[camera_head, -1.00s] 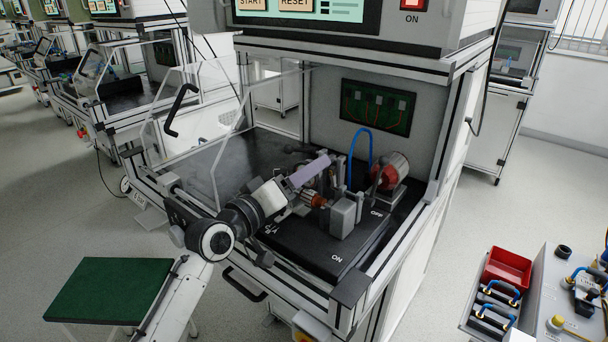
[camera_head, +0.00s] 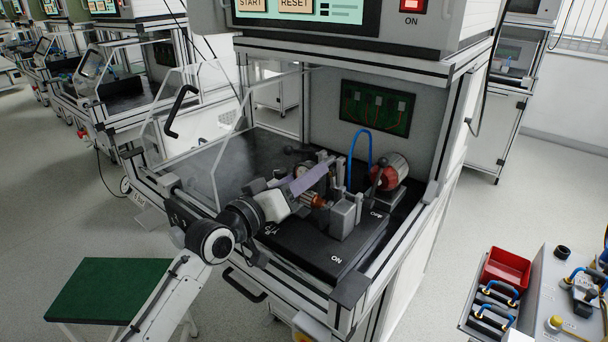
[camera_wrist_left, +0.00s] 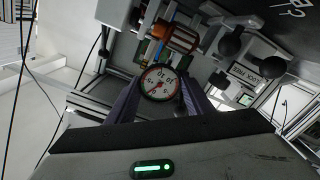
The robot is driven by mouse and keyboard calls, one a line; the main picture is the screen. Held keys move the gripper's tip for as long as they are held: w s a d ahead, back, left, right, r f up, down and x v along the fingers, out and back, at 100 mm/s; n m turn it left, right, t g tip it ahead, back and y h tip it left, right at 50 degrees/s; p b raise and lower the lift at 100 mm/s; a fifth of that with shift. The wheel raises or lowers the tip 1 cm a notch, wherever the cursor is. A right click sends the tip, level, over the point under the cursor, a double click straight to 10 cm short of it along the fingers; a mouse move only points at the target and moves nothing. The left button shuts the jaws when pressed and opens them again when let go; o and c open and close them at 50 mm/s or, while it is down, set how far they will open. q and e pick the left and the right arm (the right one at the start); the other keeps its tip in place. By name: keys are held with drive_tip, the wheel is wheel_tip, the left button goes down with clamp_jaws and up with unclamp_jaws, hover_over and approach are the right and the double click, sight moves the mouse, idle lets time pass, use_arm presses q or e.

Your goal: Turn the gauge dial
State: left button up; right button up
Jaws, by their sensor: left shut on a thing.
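In the head view the dial (camera_head: 302,171) is partly hidden behind my fingers. My left gripper (camera_head: 318,173) reaches into the test bench from the left and is shut on the gauge dial. My right gripper is in neither current view.
A copper-wound stator (camera_head: 314,200) and grey clamp blocks (camera_head: 342,219) sit close to my fingers on the black fixture plate (camera_head: 310,250). A red-faced motor (camera_head: 387,174) and a blue hose (camera_head: 352,150) are behind. The clear door (camera_head: 205,130) stands open at left.

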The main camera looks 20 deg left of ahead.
use_arm(q)
drive_tip(key=shift+m+p, duration=0.4)
drive_tip(key=shift+m, duration=1.2)
drive_tip(key=o, duration=1.1)
drive_tip(key=shift+c, duration=0.2)
drive_tip(key=v, duration=1)
drive_tip(key=shift+s+b, duration=0.2)
drive_tip(key=shift+b, duration=0.1)
